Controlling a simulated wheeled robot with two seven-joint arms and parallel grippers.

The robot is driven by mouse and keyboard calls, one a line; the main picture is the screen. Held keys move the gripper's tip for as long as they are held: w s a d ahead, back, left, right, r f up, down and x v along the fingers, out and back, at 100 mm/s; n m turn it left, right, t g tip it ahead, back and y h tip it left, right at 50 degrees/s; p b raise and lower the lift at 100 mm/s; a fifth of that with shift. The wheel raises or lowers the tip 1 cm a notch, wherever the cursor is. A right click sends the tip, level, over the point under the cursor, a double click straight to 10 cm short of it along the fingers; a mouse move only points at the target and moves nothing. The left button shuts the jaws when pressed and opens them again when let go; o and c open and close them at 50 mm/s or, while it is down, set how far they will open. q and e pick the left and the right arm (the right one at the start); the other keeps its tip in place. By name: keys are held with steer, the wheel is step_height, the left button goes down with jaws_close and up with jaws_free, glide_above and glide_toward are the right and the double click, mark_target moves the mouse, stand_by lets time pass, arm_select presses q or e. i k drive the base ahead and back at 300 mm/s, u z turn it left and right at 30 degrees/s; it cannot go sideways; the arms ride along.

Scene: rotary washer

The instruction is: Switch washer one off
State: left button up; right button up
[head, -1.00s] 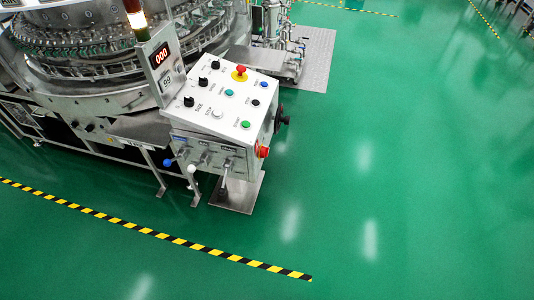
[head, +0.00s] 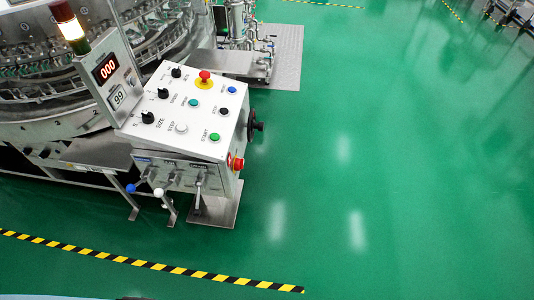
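The washer's control panel (head: 190,112) is a white slanted box on a metal stand, left of centre in the head view. It carries black selector knobs, one of them the lower knob (head: 148,117). A red mushroom button (head: 204,76) sits on a yellow ring near the far edge. A white button (head: 181,127) is near the word STOP, a green button (head: 214,137) near START, and a black button (head: 224,111) near the right edge. The round washer (head: 40,80) stands behind, cut off at left. Neither gripper is in view.
Levers with blue and white balls (head: 158,192) stick out below the panel's front. A red knob (head: 237,164) and a black handwheel (head: 256,126) project on its right. A yellow-black floor stripe (head: 150,265) runs in front. The green floor to the right is clear.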

mark_target(239, 162)
steer(key=u, duration=0.25)
steer(key=i, duration=0.95)
steer(key=u, duration=0.75)
